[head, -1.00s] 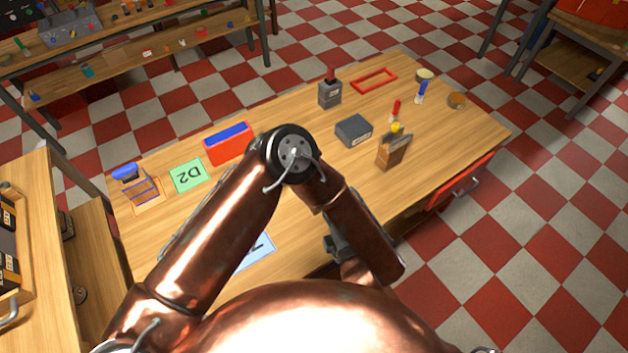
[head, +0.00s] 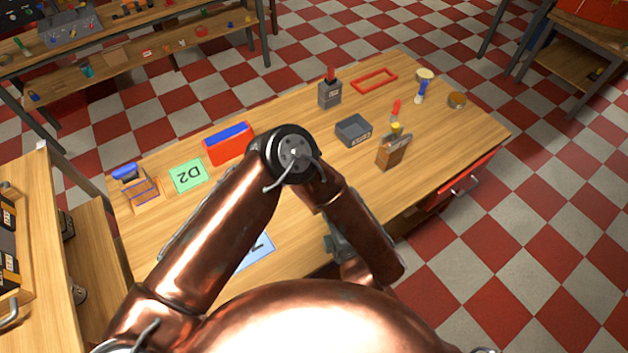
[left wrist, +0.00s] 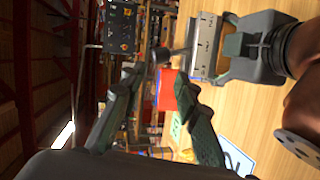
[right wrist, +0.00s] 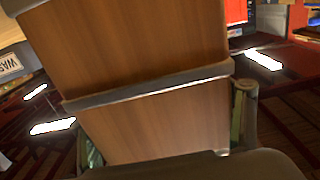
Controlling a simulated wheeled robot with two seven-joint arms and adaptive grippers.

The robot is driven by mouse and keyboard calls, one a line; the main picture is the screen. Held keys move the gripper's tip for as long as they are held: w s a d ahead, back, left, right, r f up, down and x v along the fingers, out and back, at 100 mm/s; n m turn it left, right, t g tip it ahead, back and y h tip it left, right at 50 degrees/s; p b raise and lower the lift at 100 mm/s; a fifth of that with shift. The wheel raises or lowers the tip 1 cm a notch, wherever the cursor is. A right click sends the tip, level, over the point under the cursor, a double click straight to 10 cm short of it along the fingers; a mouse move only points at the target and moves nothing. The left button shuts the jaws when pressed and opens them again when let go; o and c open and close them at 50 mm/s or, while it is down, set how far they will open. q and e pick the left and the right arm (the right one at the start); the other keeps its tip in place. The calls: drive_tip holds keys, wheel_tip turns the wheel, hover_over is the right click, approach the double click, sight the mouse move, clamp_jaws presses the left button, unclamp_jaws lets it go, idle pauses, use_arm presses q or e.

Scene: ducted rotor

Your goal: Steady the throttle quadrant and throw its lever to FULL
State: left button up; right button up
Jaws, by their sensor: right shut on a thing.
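The throttle quadrant (left wrist: 205,45) shows in the left wrist view as a grey, marked face with a lever ending in a dark knob (left wrist: 162,55). My right gripper (right wrist: 165,120) is shut on its body, whose wooden side and metal bands (right wrist: 150,88) fill the right wrist view. The right gripper also shows beside the quadrant in the left wrist view (left wrist: 232,47). My left gripper (left wrist: 158,78) is open, and the knob appears just beyond its fingertips. I cannot tell whether they touch. In the head view my copper arm hides the quadrant and the grippers' fingertips.
A red bin (head: 228,145), green D2 card (head: 188,176) and blue card (head: 257,253) lie left of centre.

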use_arm(q)
drive_tip(key=shift+o, duration=1.1)
drive_tip(key=shift+s+a+f+n+g, duration=0.15)
drive_tip(key=shift+f+n+g, duration=0.15)
drive_tip(key=shift+g, duration=0.1)
drive_tip(key=s+f+n+g+h, duration=0.2)
drive_tip(key=s+f+n+g, duration=0.2)
drive_tip(key=n+g, duration=0.55)
drive_tip(key=w+r+n+g+h, duration=0.5)
drive_tip(key=r+n+g+h, duration=0.15)
drive_tip(key=r+h, duration=0.3)
drive_tip(key=s+d+n+t+h, duration=0.2)
drive_tip(key=d+n+h, duration=0.5)
drive_tip(key=n+h, duration=0.1)
drive_tip(key=w+a+f+n+t+y, duration=0.1)
drive_tip(key=w+a+f+n+t, duration=0.15)
drive_tip(key=a+n+t, duration=0.6)
drive_tip(key=w+a+f+n+t+y, duration=0.15)
drive_tip(key=a+f+n+t, duration=0.3)
drive_tip(key=a+n, duration=0.6)
drive_tip(key=shift+t, duration=0.3)
drive_tip(key=x, duration=1.1)
drive_tip(key=shift+s+d, duration=0.1)
drive_tip(key=shift+d, duration=0.5)
